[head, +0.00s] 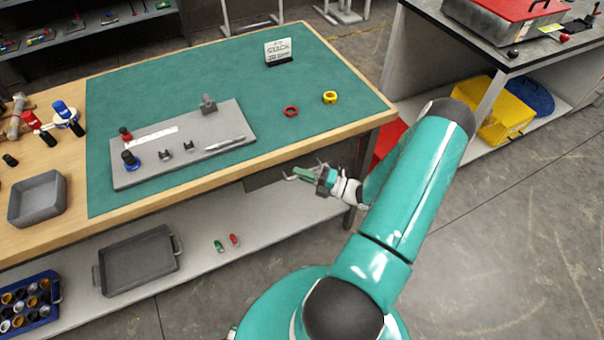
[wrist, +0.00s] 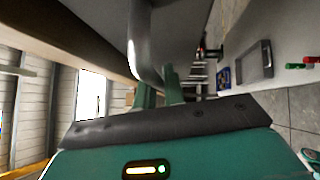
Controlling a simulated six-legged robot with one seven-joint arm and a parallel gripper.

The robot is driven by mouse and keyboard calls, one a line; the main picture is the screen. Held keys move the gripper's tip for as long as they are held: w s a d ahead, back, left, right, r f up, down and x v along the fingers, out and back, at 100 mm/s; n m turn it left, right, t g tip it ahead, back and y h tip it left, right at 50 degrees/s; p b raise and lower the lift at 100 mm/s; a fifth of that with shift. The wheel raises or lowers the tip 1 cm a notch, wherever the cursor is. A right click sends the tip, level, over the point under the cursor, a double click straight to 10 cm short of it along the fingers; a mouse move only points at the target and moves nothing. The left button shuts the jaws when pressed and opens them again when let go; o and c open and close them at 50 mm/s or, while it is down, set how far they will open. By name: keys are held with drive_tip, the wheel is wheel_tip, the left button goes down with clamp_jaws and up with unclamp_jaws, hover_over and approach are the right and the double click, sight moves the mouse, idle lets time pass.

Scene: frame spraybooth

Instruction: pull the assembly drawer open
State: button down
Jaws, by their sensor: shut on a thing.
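The assembly drawer (head: 262,180) is a dark grey front under the edge of the workbench, mostly hidden by the tabletop and my gripper. Its grey curved handle (wrist: 146,45) runs down between my fingers in the wrist view. My gripper (head: 303,173) is at the front edge of the bench, below the tabletop; its green fingers also show in the wrist view (wrist: 158,90). They are shut on the handle. How far the drawer stands out cannot be told.
The workbench (head: 240,88) has a green mat with a grey fixture plate (head: 180,165), a red ring (head: 291,111), a yellow ring (head: 330,97) and a small sign (head: 278,52). A lower shelf (head: 200,262) holds a grey tray (head: 138,288). Open floor (head: 500,240) lies to the right.

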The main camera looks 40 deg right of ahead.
drive_tip(key=s+a, duration=0.3)
drive_tip(key=s, duration=0.8)
drive_tip(key=s+a, duration=0.3)
drive_tip(key=s, duration=0.9)
drive_tip(key=shift+a, duration=0.35)
drive_tip(key=c, duration=1.5)
unclamp_jaws()
drive_tip(key=v, duration=1.4)
drive_tip(key=shift+r, duration=0.15)
